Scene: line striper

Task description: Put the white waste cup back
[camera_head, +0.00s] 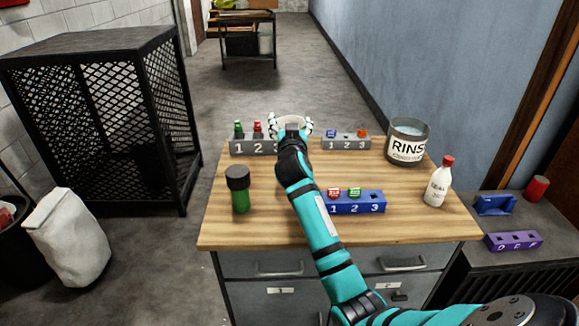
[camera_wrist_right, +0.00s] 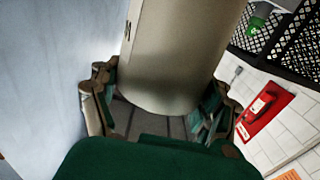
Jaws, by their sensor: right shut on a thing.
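The white waste cup (camera_wrist_right: 180,50) fills the middle of the right wrist view as a pale cylinder, tilted in that picture. My right gripper (camera_wrist_right: 157,108) is shut on it, with a finger on each side. In the head view my right gripper (camera_head: 290,128) is at the far edge of the wooden table (camera_head: 270,208), between two grey numbered racks. Only a pale rim of the cup (camera_head: 290,117) shows there, mostly hidden behind my wrist. I cannot tell whether the cup touches the table. My left gripper is not in view.
Grey racks (camera_head: 240,146) (camera_head: 345,144) flank my gripper. A RINSE container (camera_head: 407,148), a white bottle (camera_head: 438,185), a blue rack (camera_head: 357,204) and a green jar (camera_head: 240,200) stand on the table.

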